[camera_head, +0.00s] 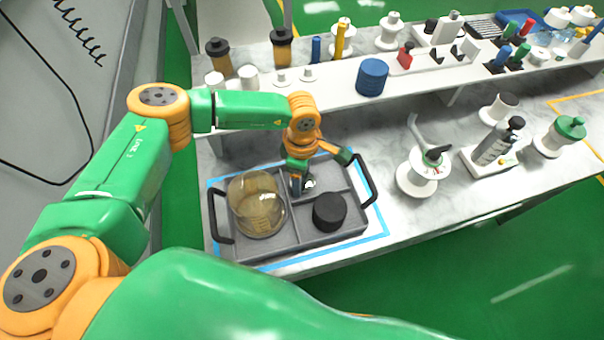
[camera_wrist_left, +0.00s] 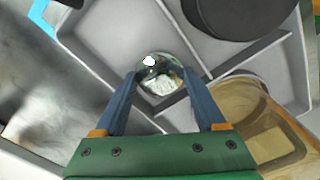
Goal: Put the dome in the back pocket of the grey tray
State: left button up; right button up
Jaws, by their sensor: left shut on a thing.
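The grey tray (camera_head: 325,239) lies on the bench inside a blue outline, with dark handles at both ends. My left gripper (camera_head: 306,188) points down over the tray's back pocket. It is shut on the dome (camera_head: 310,183), a small shiny mirror-like piece. In the left wrist view, the dome (camera_wrist_left: 160,73) sits between the blue-grey fingertips (camera_wrist_left: 163,80), beside a tray divider. I cannot tell whether it touches the pocket floor. My right gripper is not in view.
An amber-tinted glass vessel (camera_head: 256,205) fills the tray's left pocket. A black round piece (camera_head: 329,211) is in the front right pocket. A white raised shelf (camera_head: 330,96) with several items runs behind. White stands (camera_head: 417,178) are to the right.

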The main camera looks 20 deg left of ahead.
pick_arm(q)
jog(key=o, duration=1.1)
jog(key=shift+r+p, duration=0.2)
jog(key=shift+p, duration=0.1)
jog(key=shift+r, duration=0.35)
notch_tip(320, 180, up, 11)
jog(key=shift+r+b, duration=0.1)
jog(key=shift+b, duration=1.05)
